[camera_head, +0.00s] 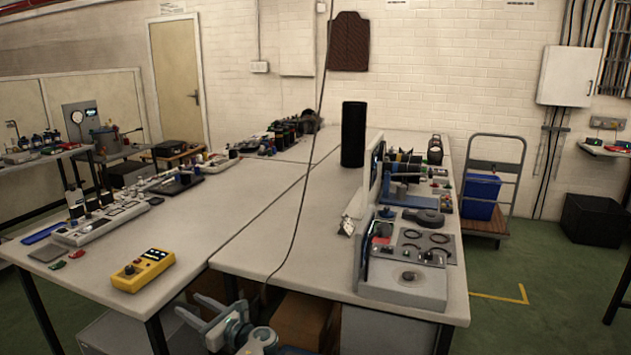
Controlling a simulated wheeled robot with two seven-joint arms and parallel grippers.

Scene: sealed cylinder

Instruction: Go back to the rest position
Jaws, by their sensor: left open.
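A tall black cylinder (353,134) stands upright on the far part of the right-hand table (300,235), left of a thin upright panel. My left gripper (187,304) is low at the bottom of the picture, in front of the tables' near edge and below their tops. Its two grey fingers point up and left, spread apart with nothing between them. It is well apart from the cylinder. My right gripper is not in view.
The left-hand table (190,225) bears a yellow control box (143,270) and several instruments. A grey device (405,275) fills the right table's near right corner. A thin dark cable hangs across the view. A cart with a blue bin (481,196) stands at right.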

